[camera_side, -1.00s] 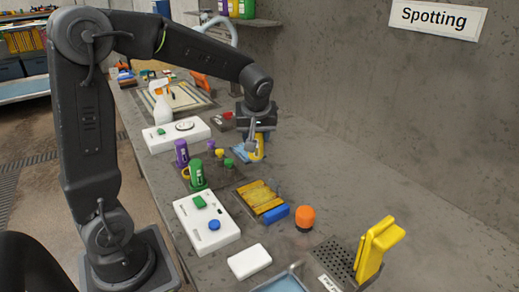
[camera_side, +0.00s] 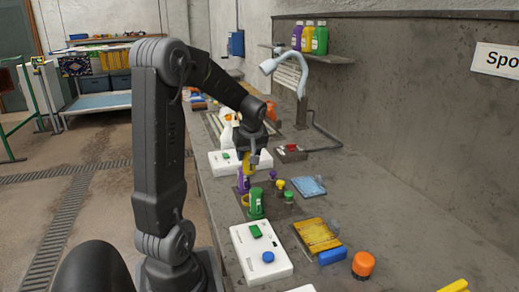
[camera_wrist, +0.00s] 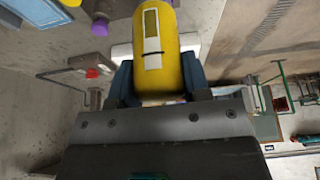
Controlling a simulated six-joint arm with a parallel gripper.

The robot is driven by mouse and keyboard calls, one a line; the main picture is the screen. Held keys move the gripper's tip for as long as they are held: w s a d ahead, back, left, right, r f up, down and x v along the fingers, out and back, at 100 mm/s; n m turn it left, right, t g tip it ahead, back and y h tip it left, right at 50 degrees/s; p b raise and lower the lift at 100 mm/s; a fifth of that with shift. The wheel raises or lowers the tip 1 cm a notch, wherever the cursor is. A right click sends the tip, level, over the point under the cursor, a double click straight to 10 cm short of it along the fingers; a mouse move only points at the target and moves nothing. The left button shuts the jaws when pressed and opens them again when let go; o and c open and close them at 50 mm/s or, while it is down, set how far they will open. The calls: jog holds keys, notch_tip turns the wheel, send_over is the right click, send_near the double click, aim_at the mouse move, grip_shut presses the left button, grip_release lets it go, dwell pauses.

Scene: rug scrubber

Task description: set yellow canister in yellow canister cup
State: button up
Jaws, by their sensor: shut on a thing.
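My gripper (camera_side: 250,163) is shut on the yellow canister (camera_side: 248,157), which hangs above the bench. In the wrist view the yellow canister (camera_wrist: 161,48), with its white label, sits between the blue jaws (camera_wrist: 160,88). A yellow ring (camera_side: 246,199), apparently the yellow canister cup, is low between the purple canister (camera_side: 243,183) and the green canister (camera_side: 256,204). The gripper is above this row, close to the purple canister. The canister and the ring are apart. The ring is partly hidden by the green canister.
Small purple (camera_side: 273,174), yellow (camera_side: 281,184) and green (camera_side: 288,196) caps stand right of the row. A blue cloth (camera_side: 308,186) lies further right. A white button box (camera_side: 261,252) is in front. A spray bottle (camera_side: 227,133) stands behind.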

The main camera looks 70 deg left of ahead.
jog(key=shift+f, duration=4.7)
jog(key=shift+f, duration=0.6)
jog(key=o, duration=0.9)
jog(key=shift+o, duration=0.2)
jog(key=v, duration=1.3)
jog(key=shift+d+r, duration=0.2)
jog(key=shift+r, duration=0.1)
